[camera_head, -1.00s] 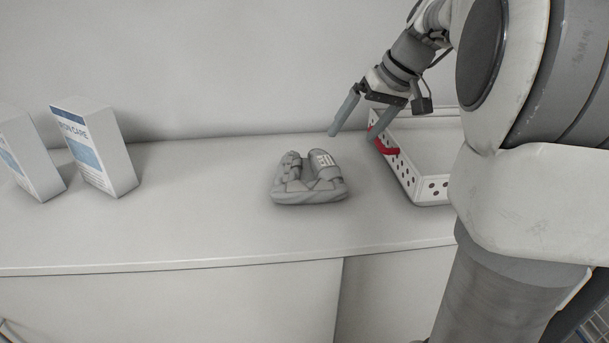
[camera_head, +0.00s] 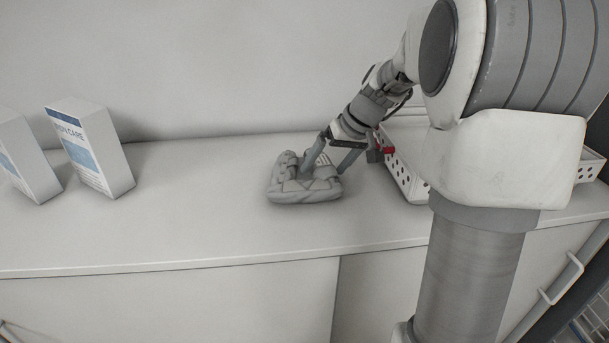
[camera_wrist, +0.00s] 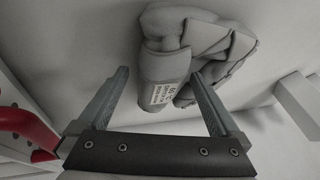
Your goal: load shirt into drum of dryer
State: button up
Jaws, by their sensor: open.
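The shirt is a grey folded bundle (camera_head: 290,188) on the white counter; it also fills the upper middle of the wrist view (camera_wrist: 205,40), with a white printed label facing the camera. My gripper (camera_head: 325,168) is open over the right part of the bundle. In the head view one finger overlaps the bundle and the other is at its right edge. In the wrist view the fingertips (camera_wrist: 160,75) lie to either side of the labelled part. Whether the fingers touch the cloth I cannot tell. The dryer and its drum are not in view.
A white perforated basket (camera_head: 398,175) with a red handle (camera_wrist: 30,126) stands close to the right of my gripper, partly hidden by my arm. Two white boxes, one nearer the middle (camera_head: 92,150), stand at the left. The counter between boxes and shirt is clear.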

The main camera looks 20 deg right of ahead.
jog(key=shift+r, duration=0.1)
grip_shut()
dwell(0.3)
